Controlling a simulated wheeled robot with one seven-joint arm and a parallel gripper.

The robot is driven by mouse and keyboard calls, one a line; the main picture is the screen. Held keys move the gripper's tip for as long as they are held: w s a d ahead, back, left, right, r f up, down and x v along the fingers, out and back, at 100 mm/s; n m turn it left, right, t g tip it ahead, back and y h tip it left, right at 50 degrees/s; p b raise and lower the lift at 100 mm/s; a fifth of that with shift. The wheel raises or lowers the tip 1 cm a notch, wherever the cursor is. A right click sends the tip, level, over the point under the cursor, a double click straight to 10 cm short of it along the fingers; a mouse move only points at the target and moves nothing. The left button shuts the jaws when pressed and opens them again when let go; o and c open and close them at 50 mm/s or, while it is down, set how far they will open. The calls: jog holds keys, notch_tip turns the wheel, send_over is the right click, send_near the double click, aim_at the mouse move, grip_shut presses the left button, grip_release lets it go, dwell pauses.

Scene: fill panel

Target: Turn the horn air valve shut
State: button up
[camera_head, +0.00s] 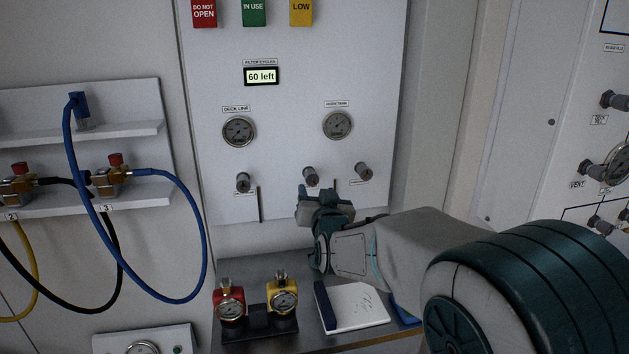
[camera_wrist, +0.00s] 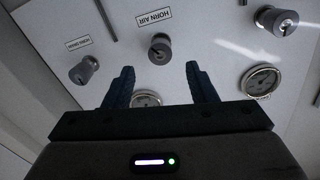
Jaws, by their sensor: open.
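The horn air valve is the grey middle knob (camera_head: 310,175) in the row of three on the white panel. In the wrist view the knob (camera_wrist: 160,48) stands beside its "HORN AIR" label, roughly centred between and just beyond my fingertips. My gripper (camera_head: 312,190) is in front of the panel, just below the knob in the head view. Its two dark fingers (camera_wrist: 160,70) are spread with nothing between them. I see no contact with the knob. My gripper hides part of the label under the knob in the head view.
Similar knobs stand to the left (camera_head: 243,182) and right (camera_head: 363,171). Two gauges, deck line (camera_head: 239,131) and horn tank (camera_head: 338,125), sit above.

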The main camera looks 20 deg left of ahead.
aim_at(313, 182)
jog(key=shift+p+x, duration=0.65)
jog(key=shift+x, duration=2.4)
jog(key=shift+d, duration=0.1)
jog(key=c, duration=1)
jog(key=shift+o, duration=0.2)
jog(key=shift+d, duration=0.15)
jog(key=shift+f+b, duration=0.15)
jog(key=shift+b, duration=0.25)
